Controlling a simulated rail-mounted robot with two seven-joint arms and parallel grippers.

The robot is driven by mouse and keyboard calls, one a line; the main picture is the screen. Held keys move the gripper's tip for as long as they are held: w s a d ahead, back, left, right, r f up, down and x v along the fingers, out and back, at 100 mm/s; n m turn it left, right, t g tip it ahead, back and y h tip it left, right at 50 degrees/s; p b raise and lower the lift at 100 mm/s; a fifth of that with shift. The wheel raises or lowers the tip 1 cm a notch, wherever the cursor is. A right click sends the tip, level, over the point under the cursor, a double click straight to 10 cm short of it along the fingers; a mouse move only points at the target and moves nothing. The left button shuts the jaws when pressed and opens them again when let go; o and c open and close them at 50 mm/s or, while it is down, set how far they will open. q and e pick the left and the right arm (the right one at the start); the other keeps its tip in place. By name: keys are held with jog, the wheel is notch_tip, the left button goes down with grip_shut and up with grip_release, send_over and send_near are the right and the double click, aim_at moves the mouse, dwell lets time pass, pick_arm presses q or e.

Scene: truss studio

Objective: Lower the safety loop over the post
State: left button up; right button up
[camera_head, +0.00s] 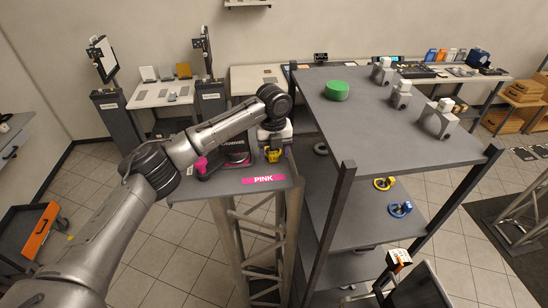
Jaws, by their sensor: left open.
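My left arm reaches in from the left over a small dark platform (220,190) on a truss stand, with a pink label reading "PINK" on its front edge. My left gripper (272,148) is open over the platform's right part, pointing down. A small yellow piece (274,156) shows at its fingertips; I cannot tell if they touch it. A dark rounded device with pink parts (235,148) stands left of the gripper, partly hidden by my arm. A pink upright piece (201,164) is at its left. I cannot tell which part is the safety loop or the post. My right gripper is out of view.
A tall grey shelf unit (360,125) stands close on the right, with a green round piece (337,90) and several grey blocks on top. A yellow ring (384,184) and a blue ring (400,209) lie lower on it. A monitor (420,290) is at the bottom.

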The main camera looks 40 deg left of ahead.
pick_arm(q)
notch_tip(320, 180, up, 11)
jog(key=b, duration=0.2)
jog(key=shift+r, duration=0.15)
